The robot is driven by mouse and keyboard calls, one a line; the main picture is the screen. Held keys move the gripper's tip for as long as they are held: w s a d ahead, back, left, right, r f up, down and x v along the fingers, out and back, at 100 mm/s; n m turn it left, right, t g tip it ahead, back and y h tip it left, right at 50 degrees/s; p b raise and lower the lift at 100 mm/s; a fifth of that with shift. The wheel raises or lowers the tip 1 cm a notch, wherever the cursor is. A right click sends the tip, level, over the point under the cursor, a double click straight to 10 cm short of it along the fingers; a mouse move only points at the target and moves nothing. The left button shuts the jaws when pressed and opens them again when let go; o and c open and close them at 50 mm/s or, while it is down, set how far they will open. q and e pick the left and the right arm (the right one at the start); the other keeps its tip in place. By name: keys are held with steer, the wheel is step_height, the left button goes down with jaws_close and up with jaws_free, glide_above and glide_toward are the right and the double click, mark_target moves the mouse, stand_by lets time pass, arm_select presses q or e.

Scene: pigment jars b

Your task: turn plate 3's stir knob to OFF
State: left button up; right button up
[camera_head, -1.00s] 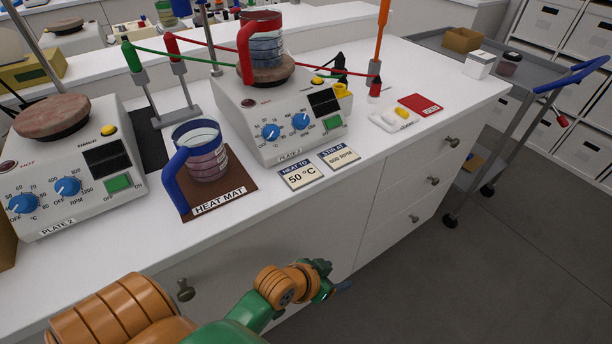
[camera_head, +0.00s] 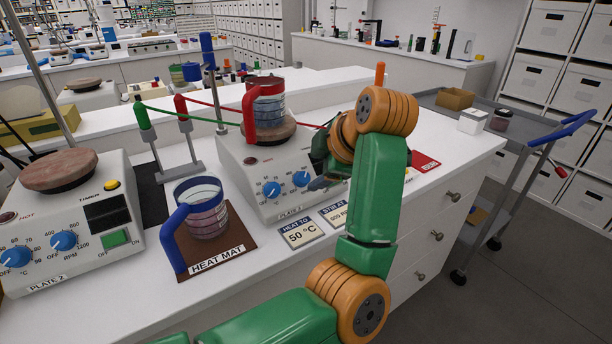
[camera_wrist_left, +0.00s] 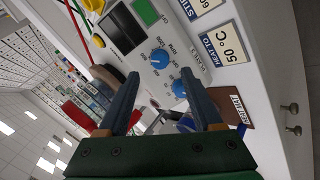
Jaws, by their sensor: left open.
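Plate 3 (camera_head: 262,186) is a pale hot plate at mid-bench. Its stir knob (camera_head: 301,179) is the blue right-hand one, beside the blue heat knob (camera_head: 271,189). The stir knob also shows in the left wrist view (camera_wrist_left: 160,58), near the black display, with the heat knob (camera_wrist_left: 179,88) nearby. I cannot read its pointer setting. My left gripper (camera_head: 318,182) is in front of the plate's right side, hiding its display and green switch. In the wrist view the fingers (camera_wrist_left: 157,76) are apart, pointing toward the knobs, with nothing held. My right gripper is out of view.
A red-handled beaker (camera_head: 267,108) stands on plate 3's top. A blue-handled beaker (camera_head: 203,210) sits on the brown heat mat (camera_head: 232,246). Plate 2 (camera_head: 75,232) is at left. Cards lie before plate 3 (camera_head: 299,233).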

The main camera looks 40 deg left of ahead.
mark_target(304, 177)
arm_select(q)
steer(key=p+x, duration=0.1)
steer(key=x, duration=0.5)
steer(key=shift+a+f, duration=0.25)
steer(key=shift+a, duration=0.1)
jaws_close()
